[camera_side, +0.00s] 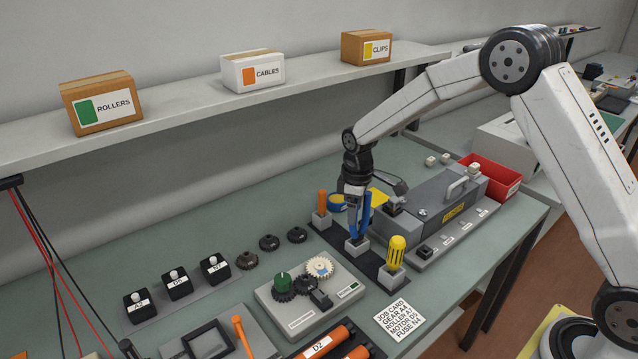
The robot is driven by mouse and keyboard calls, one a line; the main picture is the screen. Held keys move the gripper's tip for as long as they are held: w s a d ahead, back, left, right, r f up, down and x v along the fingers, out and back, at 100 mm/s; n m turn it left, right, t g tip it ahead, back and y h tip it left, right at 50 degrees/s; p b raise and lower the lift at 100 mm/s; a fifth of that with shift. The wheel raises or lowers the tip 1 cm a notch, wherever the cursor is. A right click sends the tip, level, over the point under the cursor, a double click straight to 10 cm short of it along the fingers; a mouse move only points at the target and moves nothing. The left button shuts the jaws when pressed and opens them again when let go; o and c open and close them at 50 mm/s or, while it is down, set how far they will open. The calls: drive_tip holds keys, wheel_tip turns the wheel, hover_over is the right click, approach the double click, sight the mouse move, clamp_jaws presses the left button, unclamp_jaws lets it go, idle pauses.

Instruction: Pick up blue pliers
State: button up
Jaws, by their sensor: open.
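The blue pliers (365,218) stand upright in the middle holder of a dark tool strip (377,265), between an orange-handled tool (322,203) and a yellow screwdriver (396,252). My gripper (357,205) points down at the pliers, with its fingers around or right beside the blue handles. It is open. The gripper hides part of the handles, and I cannot tell whether the fingers touch them.
A grey machine (430,205) with a handle stands close on the right, with a red bin (493,177) behind it. A gear plate (310,300) lies in front on the left. A shelf with boxes (253,70) runs along the wall. The bench at back left is clear.

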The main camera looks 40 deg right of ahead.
clamp_jaws()
drive_tip(key=shift+r, duration=0.1)
idle(0.3)
drive_tip(key=shift+r, duration=4.95)
drive_tip(key=shift+a, duration=0.1)
